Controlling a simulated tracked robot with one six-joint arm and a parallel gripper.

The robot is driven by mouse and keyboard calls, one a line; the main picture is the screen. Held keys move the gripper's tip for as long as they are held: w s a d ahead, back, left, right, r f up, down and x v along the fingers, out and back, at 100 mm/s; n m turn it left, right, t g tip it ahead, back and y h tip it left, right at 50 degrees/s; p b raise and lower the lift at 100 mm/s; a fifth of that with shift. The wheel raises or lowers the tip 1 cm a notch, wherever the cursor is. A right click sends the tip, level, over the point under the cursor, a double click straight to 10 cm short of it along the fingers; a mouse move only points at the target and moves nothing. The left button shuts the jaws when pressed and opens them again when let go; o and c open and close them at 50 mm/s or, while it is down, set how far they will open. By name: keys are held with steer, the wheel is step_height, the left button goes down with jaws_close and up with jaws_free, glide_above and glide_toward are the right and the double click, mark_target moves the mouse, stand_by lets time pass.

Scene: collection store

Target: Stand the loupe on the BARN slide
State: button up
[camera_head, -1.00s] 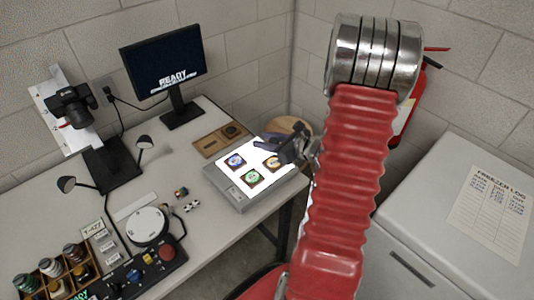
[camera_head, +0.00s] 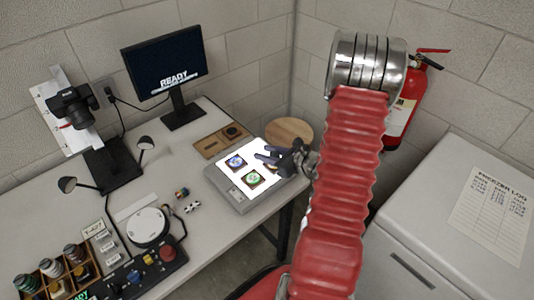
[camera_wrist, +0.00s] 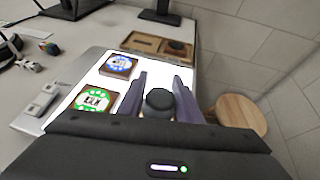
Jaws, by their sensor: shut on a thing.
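My gripper (camera_wrist: 164,82) is shut on a dark round-topped loupe (camera_wrist: 158,101), which stands upright between the two fingers in the wrist view. In the head view my gripper (camera_head: 264,153) is over the right part of the lit panel (camera_head: 222,184). A blue slide (camera_head: 236,161) and a green slide (camera_head: 253,178) lie there; they also show in the wrist view, blue (camera_wrist: 118,65) and green (camera_wrist: 93,98). The green label seems to read ELK; the blue one is too small to read. I cannot make out a BARN label. The loupe's foot and what lies under it are hidden.
A wooden tray (camera_head: 209,146) with a dark round piece sits behind the panel. A round wooden stool (camera_head: 289,131) stands beyond the table edge. A monitor (camera_head: 162,66), a camera stand (camera_head: 112,172) and a control box (camera_head: 150,270) stand to the left.

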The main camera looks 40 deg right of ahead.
steer(key=shift+f, duration=0.25)
steer(key=o, duration=1)
steer(key=shift+r, duration=0.15)
steer(key=shift+s+d+r, duration=0.15)
steer(key=shift+s+r, duration=0.1)
steer(key=shift+s, duration=0.2)
steer(key=v, duration=1.1)
steer(key=shift+f, duration=0.1)
